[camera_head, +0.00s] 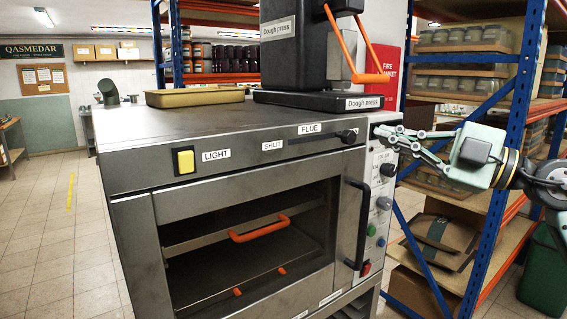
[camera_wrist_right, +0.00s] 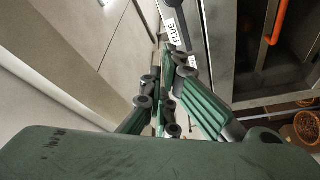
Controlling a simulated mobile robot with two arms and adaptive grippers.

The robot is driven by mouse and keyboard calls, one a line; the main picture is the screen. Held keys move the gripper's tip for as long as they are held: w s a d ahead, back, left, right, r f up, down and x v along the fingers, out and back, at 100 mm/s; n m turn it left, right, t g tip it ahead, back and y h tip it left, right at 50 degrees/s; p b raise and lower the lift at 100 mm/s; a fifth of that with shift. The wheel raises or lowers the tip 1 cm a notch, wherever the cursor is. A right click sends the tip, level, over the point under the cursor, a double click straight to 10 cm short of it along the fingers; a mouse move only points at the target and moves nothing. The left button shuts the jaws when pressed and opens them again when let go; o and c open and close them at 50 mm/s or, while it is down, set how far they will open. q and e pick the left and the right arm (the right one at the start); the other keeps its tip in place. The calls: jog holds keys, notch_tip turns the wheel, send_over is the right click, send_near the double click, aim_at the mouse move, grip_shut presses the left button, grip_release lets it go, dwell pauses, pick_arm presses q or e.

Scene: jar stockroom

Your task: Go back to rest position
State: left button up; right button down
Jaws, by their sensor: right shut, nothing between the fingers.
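My right gripper (camera_head: 388,131) comes in from the right with its fingers closed together and empty. Its tips are by the upper right front corner of the steel oven (camera_head: 130,140), beside the top of the control panel. I cannot tell whether they touch it. The black flue knob (camera_head: 347,136) is a little left of the tips, at the SHUT–FLUE slider's right end. In the right wrist view the closed fingers (camera_wrist_right: 172,48) point at the FLUE label (camera_wrist_right: 171,27). My left gripper is not in view.
The oven door has a black vertical handle (camera_head: 359,225). A dough press (camera_head: 295,45) and a tan tray (camera_head: 195,97) stand on the oven top. A blue shelf upright (camera_head: 515,110) is close behind my right arm. A green bin (camera_head: 543,270) stands at right. The left floor is free.

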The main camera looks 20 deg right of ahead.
notch_tip(320, 180, down, 35)
jog(key=d+m+t+h, duration=0.1)
jog(key=d+m+h, duration=0.1)
jog(key=m+h, duration=1.75)
jog(key=s+a+f+m+g+y, duration=0.1)
jog(key=s+a+f+g+y, duration=0.15)
jog(key=s+f, duration=0.4)
jog(key=s+a+f+m+g+y, duration=0.1)
jog(key=s+a+f+g, duration=0.2)
jog(key=f, duration=0.6)
jog(key=s+a+f+n+g+y, duration=0.1)
jog(key=s+a+f+g+y, duration=0.1)
jog(key=s+a+f+g, duration=0.45)
jog(key=s+a+f+n+g+y, duration=0.1)
jog(key=s+a+f+n, duration=0.15)
jog(key=s, duration=0.75)
notch_tip(320, 180, down, 28)
jog(key=s+g, duration=0.1)
jog(key=s, duration=0.1)
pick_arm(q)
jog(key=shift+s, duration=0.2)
pick_arm(e)
jog(key=s+d+f+g, duration=0.1)
jog(key=s+d+f, duration=0.2)
jog(key=s+f, duration=1.1)
jog(key=shift+s, duration=1.25)
